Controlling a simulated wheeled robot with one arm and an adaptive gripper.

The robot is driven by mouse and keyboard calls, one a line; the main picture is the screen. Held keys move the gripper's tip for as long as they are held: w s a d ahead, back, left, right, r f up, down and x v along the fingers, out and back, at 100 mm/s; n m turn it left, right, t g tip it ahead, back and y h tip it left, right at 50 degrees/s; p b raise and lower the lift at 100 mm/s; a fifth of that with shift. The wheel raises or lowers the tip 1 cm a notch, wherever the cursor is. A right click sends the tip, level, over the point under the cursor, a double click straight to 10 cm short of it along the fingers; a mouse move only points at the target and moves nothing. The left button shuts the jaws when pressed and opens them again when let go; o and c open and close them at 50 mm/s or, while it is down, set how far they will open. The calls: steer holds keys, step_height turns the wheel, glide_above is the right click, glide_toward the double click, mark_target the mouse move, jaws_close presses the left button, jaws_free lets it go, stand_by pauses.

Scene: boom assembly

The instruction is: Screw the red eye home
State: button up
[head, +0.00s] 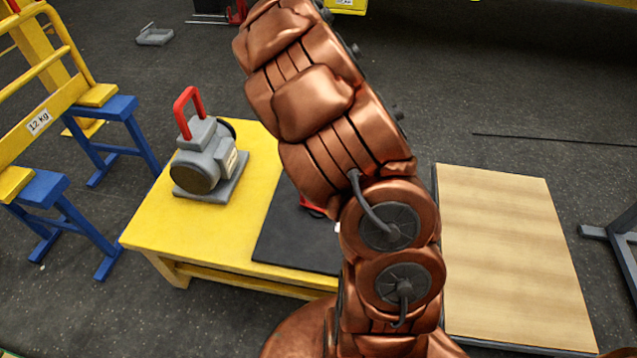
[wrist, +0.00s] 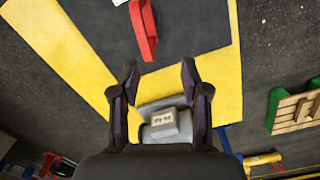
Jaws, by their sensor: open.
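A grey machine (head: 205,160) with a round end and a red U-shaped loop (head: 187,108) on top stands on the yellow table (head: 160,225). The loop is upright. In the wrist view a grey labelled body (wrist: 165,123) shows low between my fingers, partly hidden by them. A long red part (wrist: 146,30) shows beyond the fingertips; I cannot tell whether it is the loop or another piece. My gripper (wrist: 160,66) is open with nothing between its tips. In the head view my arm hides the gripper and part of the table.
A dark mat (head: 280,240) covers the table's right part, with a small red piece (head: 312,209) partly behind my arm. A wooden-topped table (head: 510,250) stands at right. A yellow frame marked 12 kg (head: 45,115) rests on blue trestles (head: 105,120) at left.

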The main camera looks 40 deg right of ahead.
steer(key=shift+n, duration=0.9)
steer(key=w+d+f, duration=0.1)
steer(key=f, duration=0.1)
steer(key=w+d+f, duration=0.1)
steer(key=f, duration=0.2)
steer(key=w+d+f+b, duration=0.1)
steer(key=f, duration=0.2)
steer(key=shift+f+p, duration=0.35)
steer(key=shift+f, duration=3.4)
jaws_close()
